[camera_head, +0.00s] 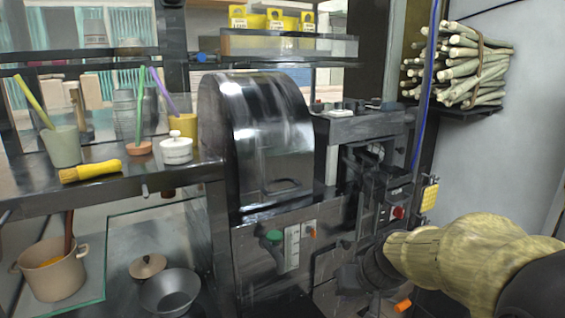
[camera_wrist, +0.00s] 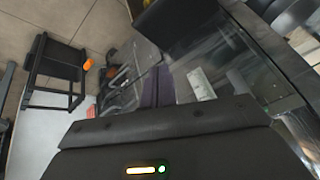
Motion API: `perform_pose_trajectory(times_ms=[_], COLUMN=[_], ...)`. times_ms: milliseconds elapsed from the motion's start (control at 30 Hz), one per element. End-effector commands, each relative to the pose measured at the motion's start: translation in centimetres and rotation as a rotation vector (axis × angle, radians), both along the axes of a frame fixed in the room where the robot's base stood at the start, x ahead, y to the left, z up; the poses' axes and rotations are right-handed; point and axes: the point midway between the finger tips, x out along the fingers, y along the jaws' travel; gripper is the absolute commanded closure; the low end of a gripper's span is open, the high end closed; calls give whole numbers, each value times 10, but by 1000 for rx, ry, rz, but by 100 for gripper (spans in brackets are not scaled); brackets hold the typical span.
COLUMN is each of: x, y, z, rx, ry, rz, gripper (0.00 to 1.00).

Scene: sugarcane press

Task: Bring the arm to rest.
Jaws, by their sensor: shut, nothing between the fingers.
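My arm comes in from the lower right of the head view, its yellowish sleeve reaching toward the front of the sugarcane press (camera_head: 262,135). My gripper (camera_head: 350,278) is a dark shape low in front of the press, hard to tell from the dark machine parts behind it. In the wrist view the two dark fingers of my gripper (camera_wrist: 158,86) stand close together, shut and empty. Whether it touches the press cannot be told.
A bundle of cane (camera_head: 465,65) lies on a wall shelf at upper right. Below stand a pot (camera_head: 52,272) and a pan (camera_head: 170,293). The wrist view shows a dark stool (camera_wrist: 58,72) on tiled floor.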

Motion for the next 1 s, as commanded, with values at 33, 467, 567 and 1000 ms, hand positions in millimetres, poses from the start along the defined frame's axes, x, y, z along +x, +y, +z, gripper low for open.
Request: perform_pose_trajectory(times_ms=[33, 467, 567, 1000], x=[-16, -123, -120, -119], y=[1, -9, -9, -10], z=[6, -9, 8, 103], rx=[-26, -200, -197, -196], ry=[45, 251, 244, 244], rz=[-6, -36, -41, -41], gripper=[100, 100, 100, 100])
